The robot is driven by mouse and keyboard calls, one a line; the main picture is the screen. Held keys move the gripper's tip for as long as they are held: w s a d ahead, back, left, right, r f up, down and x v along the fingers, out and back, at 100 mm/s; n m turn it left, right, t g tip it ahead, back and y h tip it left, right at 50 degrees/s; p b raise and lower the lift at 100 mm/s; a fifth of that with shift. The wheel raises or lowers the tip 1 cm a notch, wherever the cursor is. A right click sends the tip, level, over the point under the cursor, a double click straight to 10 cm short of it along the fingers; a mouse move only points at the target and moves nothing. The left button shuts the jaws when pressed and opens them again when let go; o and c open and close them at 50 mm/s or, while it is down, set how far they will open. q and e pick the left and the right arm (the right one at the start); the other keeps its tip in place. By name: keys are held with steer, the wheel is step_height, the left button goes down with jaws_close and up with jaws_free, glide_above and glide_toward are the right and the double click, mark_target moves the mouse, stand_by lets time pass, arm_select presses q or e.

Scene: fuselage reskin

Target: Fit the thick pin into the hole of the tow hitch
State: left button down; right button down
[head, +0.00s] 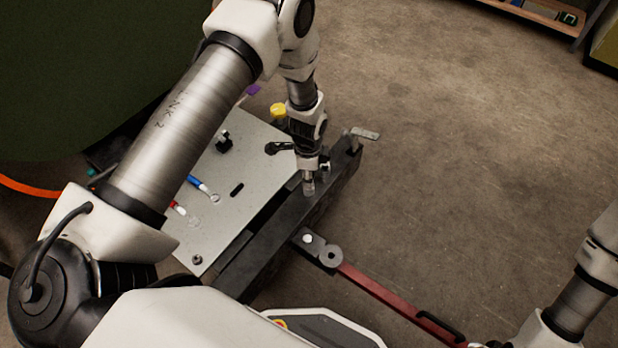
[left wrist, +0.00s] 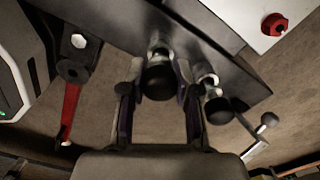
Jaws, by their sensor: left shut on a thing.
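My left gripper (head: 308,180) reaches down onto the dark beam at the table's front edge. In the left wrist view its fingers (left wrist: 158,95) are closed on either side of a pin with a round black end (left wrist: 160,82), which I take for the thick pin. Its silver part shows at the beam, and whether it is clear of the beam cannot be told. The tow hitch (head: 320,249) is a dark plate with a ring-like end and a pale bolt head; it also shows in the left wrist view (left wrist: 75,65).
A second black-ended pin (left wrist: 217,108) stands close beside the held one. Another pin with a side handle (head: 355,138) is at the beam's far end. A red bar (head: 390,298) runs from the hitch toward lower right. The grey tabletop (head: 235,170) holds tools. Floor right is clear.

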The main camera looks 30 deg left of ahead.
arm_select(q)
steer(key=shift+r, duration=0.2)
steer(key=shift+r+p, duration=3.85)
steer(key=shift+r, duration=0.35)
steer(key=shift+f, duration=0.1)
steer(key=shift+w+d, duration=0.1)
